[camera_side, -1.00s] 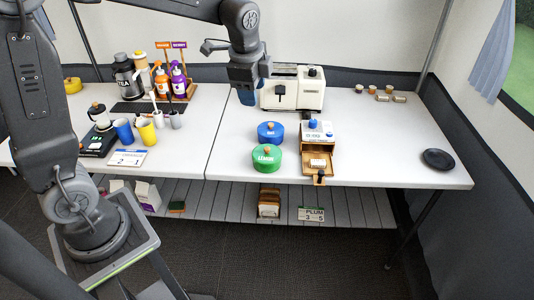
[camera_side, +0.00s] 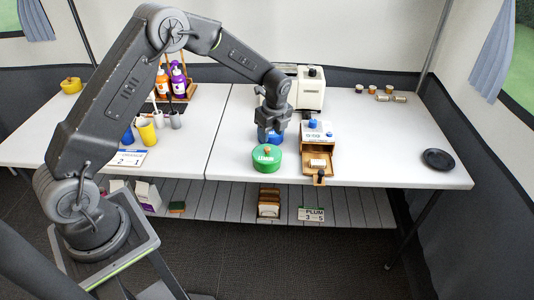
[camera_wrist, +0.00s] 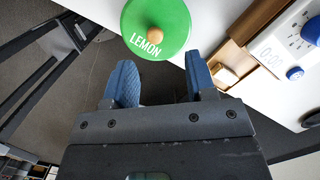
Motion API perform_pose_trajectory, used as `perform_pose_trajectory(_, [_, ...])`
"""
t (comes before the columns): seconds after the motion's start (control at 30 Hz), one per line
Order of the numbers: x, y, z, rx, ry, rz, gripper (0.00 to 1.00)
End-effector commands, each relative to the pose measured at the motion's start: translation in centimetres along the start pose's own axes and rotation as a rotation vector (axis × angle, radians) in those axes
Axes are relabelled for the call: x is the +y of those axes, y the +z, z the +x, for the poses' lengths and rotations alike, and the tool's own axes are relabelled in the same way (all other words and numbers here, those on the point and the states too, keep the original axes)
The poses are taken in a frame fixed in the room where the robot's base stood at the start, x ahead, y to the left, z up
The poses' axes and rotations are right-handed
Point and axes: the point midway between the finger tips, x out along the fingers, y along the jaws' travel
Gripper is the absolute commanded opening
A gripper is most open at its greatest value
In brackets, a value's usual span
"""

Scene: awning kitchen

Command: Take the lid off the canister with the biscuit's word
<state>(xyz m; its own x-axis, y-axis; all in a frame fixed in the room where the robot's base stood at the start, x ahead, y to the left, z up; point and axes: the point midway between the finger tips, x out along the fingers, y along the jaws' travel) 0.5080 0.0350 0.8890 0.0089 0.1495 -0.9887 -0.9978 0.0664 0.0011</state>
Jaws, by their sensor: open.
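The green canister (camera_side: 266,159) has a round lid with a wooden knob and the word LEMON. It fills the top of the wrist view (camera_wrist: 157,22).
The white box (camera_side: 317,133) with blue knobs stands on the drawer unit, close right of my gripper. A cream toaster (camera_side: 311,92) is behind. A black disc (camera_side: 438,159) lies at far right. The table between is clear. A PLUM card (camera_side: 311,214) is on the lower shelf.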

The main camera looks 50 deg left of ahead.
Motion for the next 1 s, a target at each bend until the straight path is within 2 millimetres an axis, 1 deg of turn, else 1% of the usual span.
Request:
perform_pose_trajectory(0.03, [0.0, 0.0, 0.6, 0.000, 0.001, 0.000, 0.51])
perform_pose_trajectory(0.27, [0.2, 0.0, 2.2, 0.000, 0.001, 0.000, 0.51])
perform_pose_trajectory(0.4, [0.8, 0.0, 4.3, 0.001, 0.004, -0.001, 0.51])
perform_pose_trajectory(0.5, [0.7, 0.0, 5.6, 0.001, 0.002, -0.001, 0.51])
perform_pose_trajectory(0.57, [0.7, 0.0, 6.1, 0.001, 0.001, -0.001, 0.51])
perform_pose_trajectory(0.67, [0.7, 0.0, 6.5, 0.001, -0.001, -0.001, 0.51])
perform_pose_trajectory(0.87, [0.7, 0.0, 6.5, 0.001, -0.002, -0.001, 0.50])
perform_pose_trajectory(1.0, [0.7, 0.0, 6.4, 0.001, -0.001, -0.001, 0.37])
